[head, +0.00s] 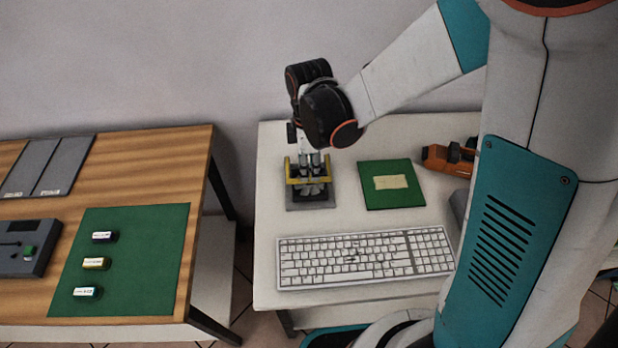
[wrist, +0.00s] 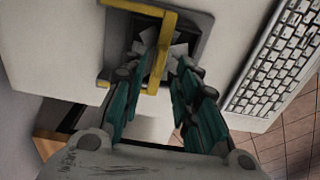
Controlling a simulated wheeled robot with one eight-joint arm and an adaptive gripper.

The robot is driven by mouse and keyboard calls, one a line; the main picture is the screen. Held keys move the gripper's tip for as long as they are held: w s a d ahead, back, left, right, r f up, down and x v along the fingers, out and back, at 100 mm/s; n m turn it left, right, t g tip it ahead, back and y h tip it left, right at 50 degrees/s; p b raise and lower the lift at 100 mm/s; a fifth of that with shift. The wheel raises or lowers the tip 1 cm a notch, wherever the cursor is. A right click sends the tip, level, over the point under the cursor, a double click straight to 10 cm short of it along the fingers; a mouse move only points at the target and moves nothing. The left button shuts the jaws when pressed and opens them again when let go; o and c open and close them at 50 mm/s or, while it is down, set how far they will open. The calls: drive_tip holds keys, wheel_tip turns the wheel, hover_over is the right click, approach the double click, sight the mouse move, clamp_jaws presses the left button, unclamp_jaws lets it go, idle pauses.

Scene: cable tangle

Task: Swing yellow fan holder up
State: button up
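The yellow fan holder (head: 291,174) is a U-shaped frame on a dark grey square unit (head: 312,206) with a dark fan in it, on the white table. In the wrist view the yellow holder (wrist: 163,55) shows as a crossbar with an arm at each end. My gripper (head: 312,180) points down right over the unit. In the wrist view my gripper (wrist: 163,48) has its fingers apart, with the yellow crossbar between them. I cannot tell whether the fingertips touch it. The fingers hide part of the fan.
A white keyboard (head: 365,259) lies in front of the unit. A green board (head: 405,196) with a beige label lies to the right, an orange tool (head: 447,159) beyond it. A wooden table (head: 150,150) with a green mat and small cylinders stands at left, across a gap.

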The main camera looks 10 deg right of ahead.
drive_tip(key=shift+f+b, duration=0.65)
drive_tip(key=shift+f, duration=0.75)
clamp_jaws()
